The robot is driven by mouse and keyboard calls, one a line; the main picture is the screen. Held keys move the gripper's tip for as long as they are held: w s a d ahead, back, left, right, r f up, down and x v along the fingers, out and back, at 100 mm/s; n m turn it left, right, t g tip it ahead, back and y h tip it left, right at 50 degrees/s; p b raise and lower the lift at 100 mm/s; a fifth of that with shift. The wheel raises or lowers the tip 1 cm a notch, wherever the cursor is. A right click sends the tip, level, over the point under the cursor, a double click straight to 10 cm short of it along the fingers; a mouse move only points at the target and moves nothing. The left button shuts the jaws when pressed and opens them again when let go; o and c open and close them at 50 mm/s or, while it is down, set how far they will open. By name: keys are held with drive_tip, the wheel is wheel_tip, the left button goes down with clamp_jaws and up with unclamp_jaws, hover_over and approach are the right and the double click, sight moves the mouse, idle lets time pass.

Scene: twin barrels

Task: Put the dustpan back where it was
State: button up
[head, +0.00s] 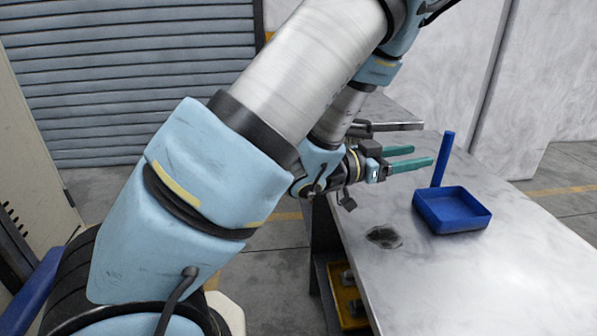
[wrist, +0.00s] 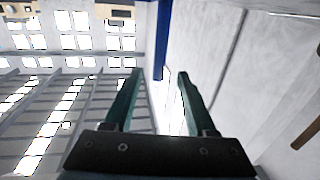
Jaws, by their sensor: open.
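The blue dustpan (head: 452,212) sits on the pale metal table (head: 480,290), with its tray flat and its handle (head: 443,160) standing upright at the back. My gripper (head: 422,156) is open, with its two green fingers pointing right towards the handle. The fingertips look just left of the handle in the head view, apart from it. In the wrist view the blue handle (wrist: 162,40) shows beyond the gap between my fingertips (wrist: 160,72), and nothing is between the fingers. The tray is not clear in the wrist view.
A dark stain (head: 383,237) marks the table left of the dustpan. A yellow bin (head: 345,297) is on a shelf below the table. A pale wall panel (head: 430,50) stands behind. The table's near right part is bare.

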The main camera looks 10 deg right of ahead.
drive_tip(key=w+a+n+t+y, duration=0.1)
drive_tip(key=w+a, duration=0.1)
drive_tip(key=w, duration=0.1)
drive_tip(key=w+a+f+n+t+y, duration=0.1)
drive_tip(key=w+a+t+y, duration=0.1)
drive_tip(key=w, duration=0.1)
drive_tip(key=w+a+f+n+t+y, duration=0.1)
drive_tip(key=w+a+n+t, duration=0.1)
drive_tip(key=w, duration=0.2)
drive_tip(key=shift+a+f, duration=0.25)
drive_tip(key=shift+a, duration=0.05)
drive_tip(key=w+a+n+y, duration=0.1)
drive_tip(key=a, duration=0.1)
drive_tip(key=w+a+f+n+t+y, duration=0.1)
drive_tip(key=w+a+y, duration=0.1)
drive_tip(key=shift+w+a+f, duration=0.1)
drive_tip(key=shift+f, duration=0.05)
drive_tip(key=s+a+f+n+g+y, duration=0.15)
drive_tip(key=a+n+y, duration=0.3)
drive_tip(key=a, duration=0.65)
drive_tip(key=a+f+n+g+y, duration=0.1)
drive_tip(key=a+f+n+y, duration=0.3)
drive_tip(key=a, duration=0.7)
drive_tip(key=s+a+r+g+y, duration=0.2)
drive_tip(key=s+a+r+g, duration=0.1)
drive_tip(key=s, duration=0.6)
drive_tip(key=a+g, duration=0.1)
drive_tip(key=a, duration=0.1)
drive_tip(key=shift+s+a+n, duration=0.3)
drive_tip(key=shift+s+n, duration=0.05)
